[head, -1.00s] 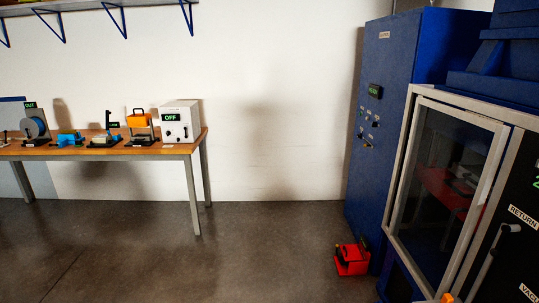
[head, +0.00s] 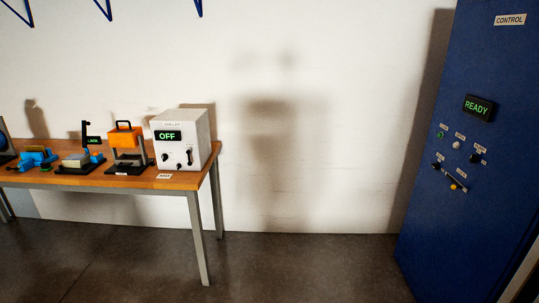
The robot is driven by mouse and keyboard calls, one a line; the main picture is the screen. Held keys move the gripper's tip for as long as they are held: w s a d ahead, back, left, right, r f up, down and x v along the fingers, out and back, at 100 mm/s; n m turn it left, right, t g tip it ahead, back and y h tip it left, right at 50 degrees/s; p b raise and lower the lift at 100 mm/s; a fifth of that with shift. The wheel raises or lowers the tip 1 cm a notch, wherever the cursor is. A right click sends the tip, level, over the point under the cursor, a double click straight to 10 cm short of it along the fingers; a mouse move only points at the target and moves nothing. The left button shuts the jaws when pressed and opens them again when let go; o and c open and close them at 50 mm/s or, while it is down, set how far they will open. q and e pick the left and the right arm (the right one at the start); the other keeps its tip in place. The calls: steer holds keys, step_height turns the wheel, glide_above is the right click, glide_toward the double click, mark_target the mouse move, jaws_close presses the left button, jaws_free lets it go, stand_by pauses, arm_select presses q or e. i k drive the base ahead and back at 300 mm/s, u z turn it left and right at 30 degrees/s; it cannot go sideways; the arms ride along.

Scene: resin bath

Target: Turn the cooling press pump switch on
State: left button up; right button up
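No label in the head view can be read as cooling press pump, so I cannot tell which control is that switch. A tall blue cabinet (head: 432,225) labelled CONTROL stands at the right. Its display (head: 478,107) reads READY in green. Below it are several small knobs and buttons, including a dark knob (head: 477,158) and a lever (head: 455,180) with a yellow part; their labels are too small to read. A white box (head: 197,132) on the bench has a display (head: 167,136) reading OFF, with dark knobs below. Neither of my grippers is in view.
A wooden bench (head: 140,181) on grey metal legs stands at the left. It carries an orange-topped press-like device (head: 126,138), a device with a small display (head: 80,162) and a blue device (head: 36,155). Floor between bench and cabinet (head: 300,265) is clear.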

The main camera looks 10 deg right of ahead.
mark_target(474, 158)
steer(key=z, duration=0.1)
steer(key=i, duration=1.35)
steer(key=z, duration=0.75)
steer(key=i, duration=0.9)
steer(key=z, duration=1.75)
steer(key=i, duration=0.9)
steer(key=z, duration=0.8)
steer(key=i, duration=0.3)
steer(key=z, duration=0.05)
